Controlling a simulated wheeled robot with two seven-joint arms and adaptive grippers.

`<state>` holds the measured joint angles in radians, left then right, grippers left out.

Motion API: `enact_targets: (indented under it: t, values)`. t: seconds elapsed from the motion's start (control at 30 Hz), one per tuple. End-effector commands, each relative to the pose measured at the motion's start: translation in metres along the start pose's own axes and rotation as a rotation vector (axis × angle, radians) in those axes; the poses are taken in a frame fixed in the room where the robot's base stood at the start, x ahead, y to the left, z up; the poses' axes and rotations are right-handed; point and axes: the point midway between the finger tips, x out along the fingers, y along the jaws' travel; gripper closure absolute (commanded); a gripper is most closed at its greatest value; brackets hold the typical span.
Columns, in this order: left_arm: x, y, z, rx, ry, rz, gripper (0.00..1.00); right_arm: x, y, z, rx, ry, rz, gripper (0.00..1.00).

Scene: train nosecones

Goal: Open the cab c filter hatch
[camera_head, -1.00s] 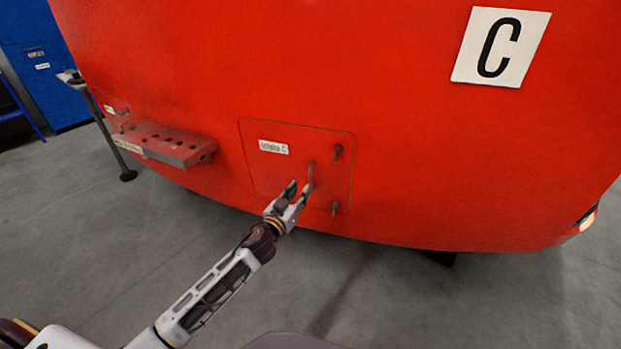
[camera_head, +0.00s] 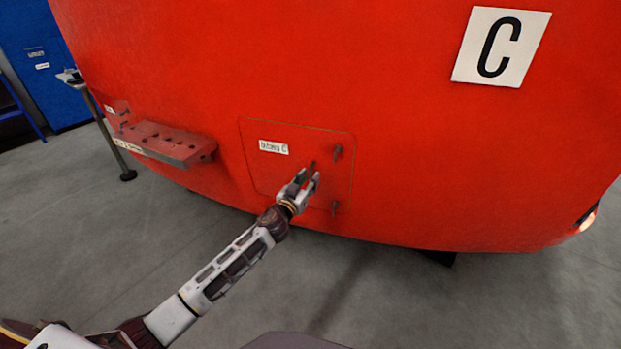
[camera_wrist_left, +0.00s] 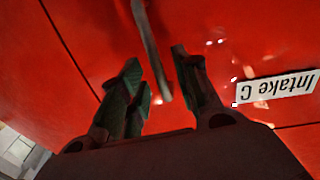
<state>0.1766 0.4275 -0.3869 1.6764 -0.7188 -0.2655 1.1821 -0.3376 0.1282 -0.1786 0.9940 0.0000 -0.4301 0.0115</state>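The hatch (camera_head: 275,180) is a red outlined panel low on the red cab front, under the white sign with a black C (camera_head: 500,48). Its small white label (camera_head: 273,147) reads "Intake C" upside down in the left wrist view (camera_wrist_left: 278,88). A thin bar handle (camera_wrist_left: 150,45) stands on the panel; in the head view my gripper mostly covers it. My left gripper (camera_head: 309,176) is at the handle. In the left wrist view its dark fingers (camera_wrist_left: 160,75) are apart, with the bar between them. The panel lies flush and closed. My right gripper is out of view.
A red perforated step (camera_head: 170,143) juts out to the left. A thin post (camera_head: 108,130) stands beyond it. The grey floor below is clear.

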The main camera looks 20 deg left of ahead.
Motion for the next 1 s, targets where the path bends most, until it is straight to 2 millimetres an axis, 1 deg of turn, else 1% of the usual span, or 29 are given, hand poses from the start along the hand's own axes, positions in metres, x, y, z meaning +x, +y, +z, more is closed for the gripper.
enact_targets:
  t: [0.1, 0.3, 0.7, 0.77, 0.9, 0.97, 1.0]
  values:
    - [0.008, 0.0, 0.0, 0.0, 0.0, 0.0, 0.68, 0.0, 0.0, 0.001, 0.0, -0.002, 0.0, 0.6]
    - [0.017, 0.0, 0.0, -0.001, 0.0, 0.0, 0.68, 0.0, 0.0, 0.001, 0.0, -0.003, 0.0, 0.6]
    - [0.019, 0.0, 0.0, 0.0, -0.001, 0.0, 0.68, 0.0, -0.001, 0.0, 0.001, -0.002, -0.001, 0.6]
    - [0.019, 0.0, 0.0, 0.0, -0.001, 0.0, 0.75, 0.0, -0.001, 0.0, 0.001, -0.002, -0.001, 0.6]
    - [0.019, 0.0, 0.0, 0.0, -0.001, 0.0, 0.93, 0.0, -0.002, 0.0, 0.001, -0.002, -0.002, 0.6]
    - [0.019, 0.0, 0.0, 0.0, -0.001, 0.0, 1.0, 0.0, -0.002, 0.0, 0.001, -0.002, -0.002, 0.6]
    - [0.019, 0.0, 0.0, 0.0, -0.001, 0.0, 1.0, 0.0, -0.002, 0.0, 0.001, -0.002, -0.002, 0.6]
